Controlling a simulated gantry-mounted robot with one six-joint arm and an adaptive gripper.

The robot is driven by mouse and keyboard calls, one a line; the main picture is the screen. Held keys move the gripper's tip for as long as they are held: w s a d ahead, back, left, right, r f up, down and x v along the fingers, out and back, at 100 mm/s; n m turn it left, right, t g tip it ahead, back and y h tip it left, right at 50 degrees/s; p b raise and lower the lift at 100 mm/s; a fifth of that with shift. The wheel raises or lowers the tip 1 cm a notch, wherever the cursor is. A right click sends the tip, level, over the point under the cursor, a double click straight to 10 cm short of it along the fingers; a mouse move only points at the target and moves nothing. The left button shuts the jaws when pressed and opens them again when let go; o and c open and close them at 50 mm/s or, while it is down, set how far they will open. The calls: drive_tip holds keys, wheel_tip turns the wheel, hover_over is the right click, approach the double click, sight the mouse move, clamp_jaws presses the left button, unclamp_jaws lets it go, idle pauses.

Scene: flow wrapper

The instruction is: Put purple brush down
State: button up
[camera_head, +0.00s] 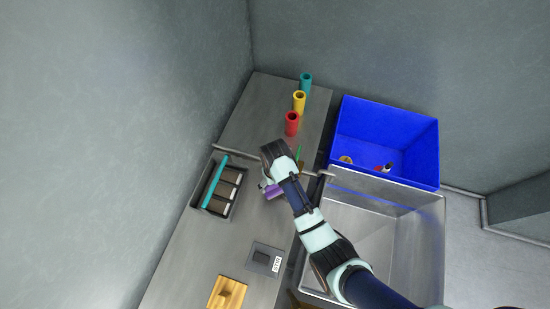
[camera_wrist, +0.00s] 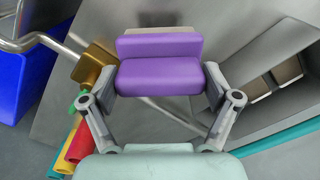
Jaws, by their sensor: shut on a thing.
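The purple brush (camera_wrist: 160,76) is a purple two-part block in the wrist view, with a greyish-brown part showing behind its far edge. My gripper (camera_wrist: 160,88) is shut on it, one finger on each side. In the head view the purple brush (camera_head: 272,191) shows as a small purple patch, mostly covered by my gripper (camera_head: 267,184) and wrist. It is over the grey metal table (camera_head: 240,232), to the right of a dark tray. I cannot tell whether it touches the table.
The dark compartment tray (camera_head: 207,201) has a teal bar (camera_head: 215,180) along it. Red (camera_head: 291,124), yellow (camera_head: 298,102) and teal (camera_head: 305,81) cylinders stand at the back. A wooden block (camera_head: 227,293) lies in front.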

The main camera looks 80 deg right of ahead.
drive_tip(key=shift+f+b, duration=0.4)
drive_tip(key=shift+f, duration=1.75)
drive_tip(key=o, duration=1.3)
drive_tip(key=shift+f, duration=0.1)
wheel_tip(320, 180, up, 12)
drive_tip(key=shift+r+p, duration=0.15)
drive_tip(key=shift+p, duration=0.9)
